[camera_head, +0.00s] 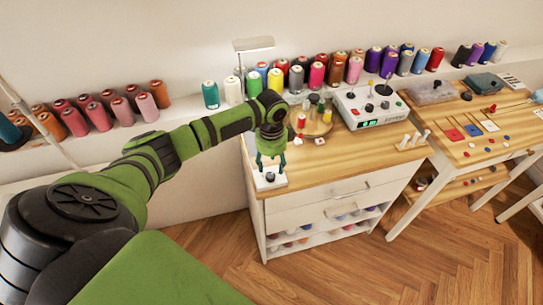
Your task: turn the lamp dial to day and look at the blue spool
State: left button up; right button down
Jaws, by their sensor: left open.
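My left gripper (270,168) is open and points down at the front left corner of the wooden cabinet top. Below it is a small white box with a dark round knob, which looks like the lamp dial (269,177). The fingers are on either side of the knob; I cannot tell whether they touch it. The dial's markings are too small to read. The lamp (253,44) has a flat pale head and stands behind the cabinet. A blue spool (420,61) stands in the wall row; other bluish spools also show, so I cannot tell which one is meant. My right gripper is out of view.
A round wooden tray (322,129) with several small spools and a white machine (352,116) with a display and knobs stand on the cabinet (335,160). Several spools line the wall ledge. A second table (480,150) with small items is at right.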

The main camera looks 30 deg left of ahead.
aim_at(272, 175)
pick_arm(q)
notch_tip(272, 175, up, 7)
jog(key=shift+f, duration=0.1)
dwell(0.6)
